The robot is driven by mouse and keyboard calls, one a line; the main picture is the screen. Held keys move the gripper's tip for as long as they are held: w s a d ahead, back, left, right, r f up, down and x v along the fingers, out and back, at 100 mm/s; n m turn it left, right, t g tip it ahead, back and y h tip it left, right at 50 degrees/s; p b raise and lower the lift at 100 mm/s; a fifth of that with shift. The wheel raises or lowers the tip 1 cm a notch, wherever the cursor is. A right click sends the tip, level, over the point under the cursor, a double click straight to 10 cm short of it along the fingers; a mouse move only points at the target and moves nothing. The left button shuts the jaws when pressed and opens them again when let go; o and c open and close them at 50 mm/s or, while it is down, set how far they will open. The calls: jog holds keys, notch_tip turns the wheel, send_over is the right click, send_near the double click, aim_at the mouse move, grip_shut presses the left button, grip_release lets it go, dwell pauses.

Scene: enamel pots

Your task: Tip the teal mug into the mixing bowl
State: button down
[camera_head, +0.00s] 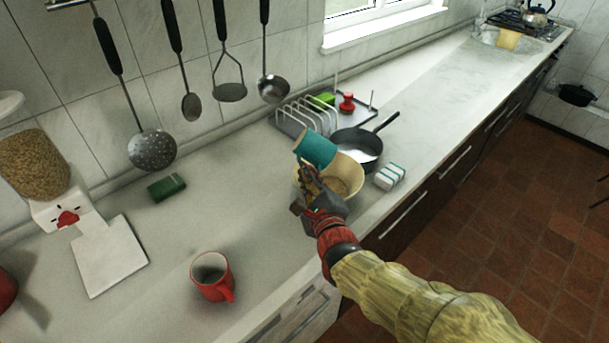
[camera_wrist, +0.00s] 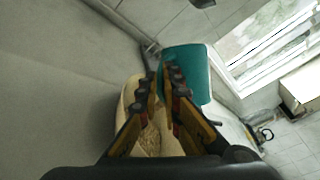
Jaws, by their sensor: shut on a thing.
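The teal mug (camera_head: 317,149) is tilted well over on its side above the cream mixing bowl (camera_head: 353,174). My gripper (camera_head: 307,172) is shut on the mug, over the left part of the bowl. In the wrist view the mug (camera_wrist: 192,75) shows beyond my fingertips (camera_wrist: 164,72), and the bowl (camera_wrist: 126,105) lies below. Tan, grainy-looking stuff shows inside the bowl between my fingers. The inside of the mug is hidden, so I cannot tell what is in it. My gripper and arm hide the bowl's near left side.
A dark pan (camera_head: 359,146) stands behind the bowl, near a dish rack (camera_head: 306,117). A white-and-green block (camera_head: 389,176) lies right of the bowl. A red mug (camera_head: 212,277) and a white board (camera_head: 108,256) are at left. The counter between is clear.

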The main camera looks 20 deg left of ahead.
jog(key=shift+d+r+m, duration=0.15)
jog(key=shift+r+m, duration=0.05)
jog(key=shift+m, duration=0.3)
jog(key=shift+t, duration=0.3)
jog(key=shift+r+n+p, duration=0.4)
jog(key=shift+n+p, duration=0.1)
jog(key=shift+p, duration=0.45)
jog(key=n+p, duration=0.1)
jog(key=p, duration=0.1)
jog(key=n+g+h+p, duration=0.1)
jog(key=p, duration=0.1)
jog(key=shift+r+h, duration=0.3)
jog(key=shift+n+p, duration=0.3)
jog(key=shift+p, duration=0.1)
jog(key=shift+f, duration=0.1)
jog(key=shift+p, duration=0.4)
